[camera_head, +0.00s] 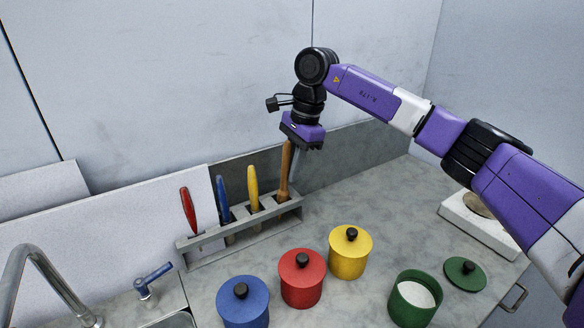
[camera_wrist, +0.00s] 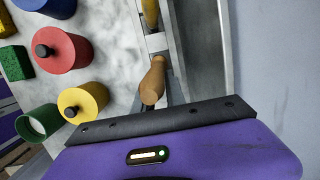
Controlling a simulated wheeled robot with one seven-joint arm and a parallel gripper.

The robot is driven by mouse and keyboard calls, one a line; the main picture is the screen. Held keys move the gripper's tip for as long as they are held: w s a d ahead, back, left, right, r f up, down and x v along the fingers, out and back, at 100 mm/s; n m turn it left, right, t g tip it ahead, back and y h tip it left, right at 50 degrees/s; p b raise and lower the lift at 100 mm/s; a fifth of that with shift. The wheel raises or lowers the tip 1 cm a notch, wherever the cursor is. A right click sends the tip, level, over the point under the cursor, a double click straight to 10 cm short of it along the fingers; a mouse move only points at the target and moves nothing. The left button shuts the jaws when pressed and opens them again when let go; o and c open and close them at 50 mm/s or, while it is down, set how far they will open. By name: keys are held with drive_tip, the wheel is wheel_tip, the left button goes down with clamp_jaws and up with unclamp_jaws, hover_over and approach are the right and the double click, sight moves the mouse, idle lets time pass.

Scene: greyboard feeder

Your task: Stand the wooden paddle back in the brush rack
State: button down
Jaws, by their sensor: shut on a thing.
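The wooden paddle (camera_head: 285,168) stands nearly upright at the right end of the grey brush rack (camera_head: 208,236), with its lower end at or in the last slot; the rack hides how deep it sits. My gripper (camera_head: 296,150) is above the rack and shut on the upper part of the paddle's handle. In the wrist view the rounded wooden handle (camera_wrist: 154,80) shows just beyond the black edge of my gripper, in line with the rack. The fingertips are mostly hidden there.
A red brush (camera_head: 188,208), a blue brush (camera_head: 222,197) and a yellow brush (camera_head: 253,187) stand in the rack's other slots. Blue (camera_head: 243,303), red (camera_head: 302,280) and yellow (camera_head: 350,254) lidded pots and an open green pot (camera_head: 413,300) stand in front. A tap (camera_head: 45,265) is at left.

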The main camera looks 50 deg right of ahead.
drive_tip(key=c, duration=1.3)
unclamp_jaws()
wheel_tip(320, 180, up, 8)
drive_tip(key=s+d, duration=0.1)
drive_tip(key=shift+d+f, duration=0.15)
drive_tip(key=shift+s, duration=0.1)
